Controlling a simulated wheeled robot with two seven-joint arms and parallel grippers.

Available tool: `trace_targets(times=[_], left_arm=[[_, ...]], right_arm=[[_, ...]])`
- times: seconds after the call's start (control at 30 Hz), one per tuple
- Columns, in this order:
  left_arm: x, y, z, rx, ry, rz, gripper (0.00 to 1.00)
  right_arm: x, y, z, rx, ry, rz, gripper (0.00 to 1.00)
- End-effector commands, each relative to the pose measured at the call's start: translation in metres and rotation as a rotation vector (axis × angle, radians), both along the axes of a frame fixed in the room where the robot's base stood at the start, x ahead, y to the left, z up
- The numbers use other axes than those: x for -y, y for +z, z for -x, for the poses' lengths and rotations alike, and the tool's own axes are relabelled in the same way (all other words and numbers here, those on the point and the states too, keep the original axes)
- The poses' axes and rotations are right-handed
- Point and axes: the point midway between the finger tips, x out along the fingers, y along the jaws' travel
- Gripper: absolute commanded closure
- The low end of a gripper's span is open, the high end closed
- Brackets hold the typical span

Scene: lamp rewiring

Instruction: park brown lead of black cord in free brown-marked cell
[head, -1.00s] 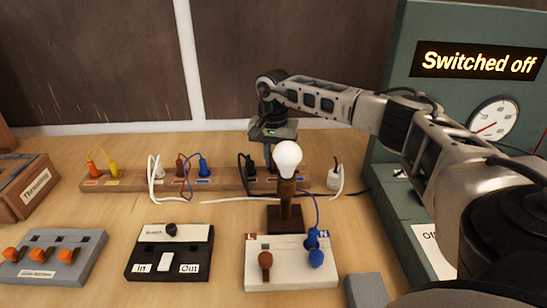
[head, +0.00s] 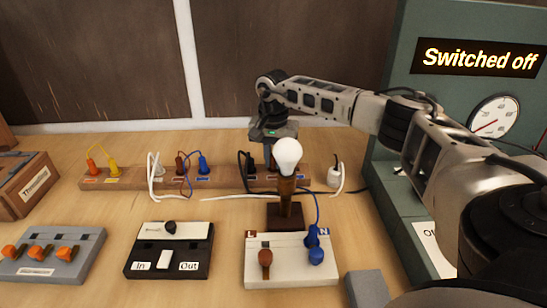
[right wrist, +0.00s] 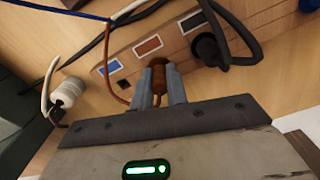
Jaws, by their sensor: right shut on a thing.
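My right gripper (right wrist: 160,88) is shut on a brown lead plug (right wrist: 159,78), with its brown wire (right wrist: 117,88) curving away at the left in the right wrist view. The gripper reaches down to the wooden rail (head: 127,181), partly behind the lamp bulb in the head view. The plug is in front of the rail's red-brown mark (right wrist: 147,45), between the blue mark (right wrist: 113,66) and a black plug (right wrist: 208,48). I cannot tell how deep it sits in the cell. My left gripper is not in view.
The lamp bulb (head: 288,153) stands in front of the gripper, behind the white terminal block (head: 292,272). A white plug (head: 334,177) is at the rail's right end. The green cabinet (head: 398,30) reading "Switched off" stands at right. The front left table is partly clear.

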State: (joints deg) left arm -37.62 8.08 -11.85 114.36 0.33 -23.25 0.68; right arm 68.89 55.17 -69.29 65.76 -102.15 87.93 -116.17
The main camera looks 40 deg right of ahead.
Motion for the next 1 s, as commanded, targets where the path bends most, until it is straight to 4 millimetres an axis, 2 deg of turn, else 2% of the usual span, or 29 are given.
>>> trace_targets(times=[0.2, 0.23, 0.3, 0.67, 0.87, 1.0], left_arm=[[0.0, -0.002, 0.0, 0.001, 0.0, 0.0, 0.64], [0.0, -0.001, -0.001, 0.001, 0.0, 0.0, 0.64], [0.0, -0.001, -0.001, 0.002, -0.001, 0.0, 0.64], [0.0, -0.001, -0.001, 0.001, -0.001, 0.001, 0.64], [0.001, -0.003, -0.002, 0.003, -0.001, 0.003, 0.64], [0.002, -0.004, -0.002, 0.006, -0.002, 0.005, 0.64]], right_arm=[[0.0, -0.003, 0.0, 0.0, 0.0, 0.0, 1.0], [0.0, -0.003, 0.0, 0.0, 0.0, 0.0, 0.79], [0.0, -0.003, 0.0, 0.0, 0.0, 0.0, 0.6], [0.0, -0.001, 0.0, 0.001, 0.0, -0.001, 0.6], [0.0, 0.029, -0.001, 0.006, 0.0, 0.0, 0.6], [0.0, 0.064, -0.001, 0.007, 0.0, -0.001, 0.6]])
